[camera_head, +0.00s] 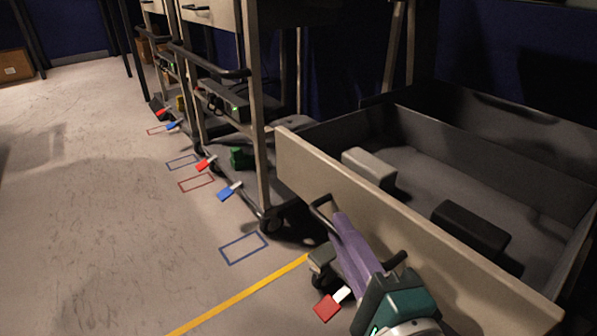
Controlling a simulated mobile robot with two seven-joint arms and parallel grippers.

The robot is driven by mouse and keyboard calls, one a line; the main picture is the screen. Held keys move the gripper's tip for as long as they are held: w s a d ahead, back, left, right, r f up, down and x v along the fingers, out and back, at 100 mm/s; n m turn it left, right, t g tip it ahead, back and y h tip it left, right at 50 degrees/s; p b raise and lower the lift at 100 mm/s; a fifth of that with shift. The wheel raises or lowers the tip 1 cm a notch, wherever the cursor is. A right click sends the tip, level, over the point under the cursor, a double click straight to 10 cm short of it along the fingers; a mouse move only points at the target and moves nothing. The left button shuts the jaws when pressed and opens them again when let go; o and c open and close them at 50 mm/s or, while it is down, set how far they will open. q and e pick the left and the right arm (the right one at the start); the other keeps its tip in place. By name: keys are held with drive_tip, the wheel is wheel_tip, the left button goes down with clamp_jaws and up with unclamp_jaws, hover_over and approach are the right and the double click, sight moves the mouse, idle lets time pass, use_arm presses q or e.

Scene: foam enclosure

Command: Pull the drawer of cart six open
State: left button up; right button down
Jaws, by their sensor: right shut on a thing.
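The cart's drawer (400,237) is pulled well out at the right, with its beige front panel facing me. Its dark grey inside shows from above. A grey block (369,168) and a black block (469,229) lie in it. The drawer's black handle (320,207) sits on the front panel. My right gripper (343,222), with purple fingers and a teal body, is shut on the handle and hides its middle part. I cannot read any number on the cart. My left gripper is not in view.
More carts (225,100) stand in a row to the left, with a black box and cables on a shelf. Red and blue tags (229,191) lie by their wheels. A yellow floor line (240,295) runs below. The floor at left is clear.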

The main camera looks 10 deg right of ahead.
drive_tip(key=c, duration=0.9)
unclamp_jaws()
drive_tip(key=s+p, duration=0.1)
drive_tip(key=s, duration=0.2)
drive_tip(key=s+p, duration=0.1)
drive_tip(key=s, duration=0.6)
drive_tip(key=shift+r+p, duration=0.4)
drive_tip(key=shift+w, duration=0.1)
